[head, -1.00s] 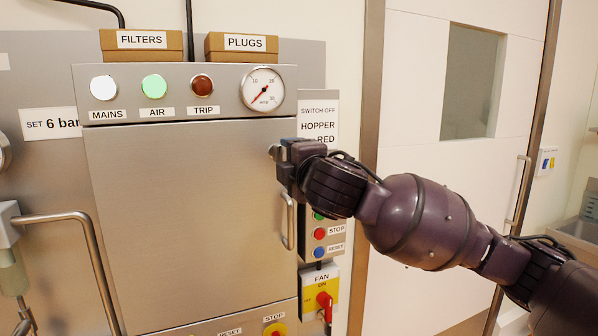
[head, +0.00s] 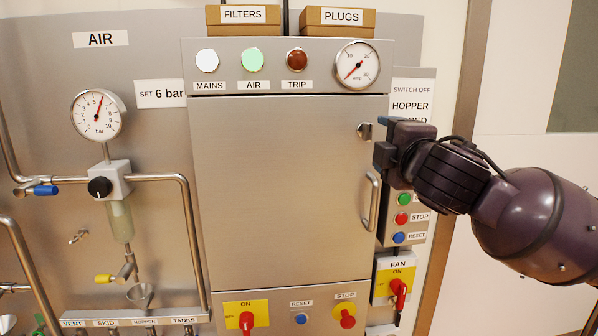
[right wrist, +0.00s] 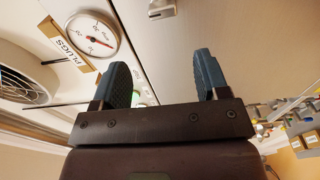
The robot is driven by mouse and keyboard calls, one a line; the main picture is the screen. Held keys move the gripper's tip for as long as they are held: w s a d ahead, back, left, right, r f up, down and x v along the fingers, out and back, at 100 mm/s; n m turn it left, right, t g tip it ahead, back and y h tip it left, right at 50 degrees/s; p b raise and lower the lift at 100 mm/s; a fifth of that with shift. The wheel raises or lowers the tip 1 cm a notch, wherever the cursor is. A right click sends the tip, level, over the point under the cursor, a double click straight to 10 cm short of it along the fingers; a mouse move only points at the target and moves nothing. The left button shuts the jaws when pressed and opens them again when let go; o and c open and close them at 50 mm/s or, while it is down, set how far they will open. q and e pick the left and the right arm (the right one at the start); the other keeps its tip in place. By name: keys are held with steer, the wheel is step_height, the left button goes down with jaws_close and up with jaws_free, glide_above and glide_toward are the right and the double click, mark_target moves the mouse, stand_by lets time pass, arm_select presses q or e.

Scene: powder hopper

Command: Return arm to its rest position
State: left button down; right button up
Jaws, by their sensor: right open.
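My right gripper (head: 382,140) is at the upper right edge of the steel cabinet door (head: 285,190), just right of the small round lock (head: 365,131) and above the door handle (head: 371,202). In the right wrist view its two blue fingers (right wrist: 163,78) stand wide apart with nothing between them. My right arm (head: 525,225) comes in from the right and covers part of the hopper sign (head: 411,90). The cabinet door is shut. My left gripper is not in view.
Close to my right gripper is a button box (head: 403,218) with the red and yellow fan switch (head: 396,285) below it. A gauge (head: 356,66) and lamps sit above the door. Pipes and an air gauge (head: 99,115) stand at left.

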step_height(320, 180, down, 14)
steer(key=w+a+m+y, duration=0.2)
steer(key=m+y, duration=0.3)
steer(key=y, duration=0.1)
steer(key=s+d+f+m+g+h, duration=0.1)
steer(key=s+d+f+m+h, duration=0.15)
steer(key=f, duration=0.65)
steer(key=s+d+f+m+h, duration=0.1)
steer(key=s+d+f+m, duration=0.2)
steer(key=f, duration=0.7)
steer(key=s+d+f+m+g+h, duration=0.2)
steer(key=s+f+m, duration=0.1)
steer(key=s+f, duration=0.8)
steer(key=s+d+f+m+g+h, duration=0.2)
steer(key=s+f+m+g, duration=0.1)
steer(key=s+f, duration=0.9)
steer(key=shift+s+d+f+m+g+b, duration=0.2)
steer(key=shift+s+f+m+g+b, duration=0.1)
steer(key=shift+f+m, duration=0.3)
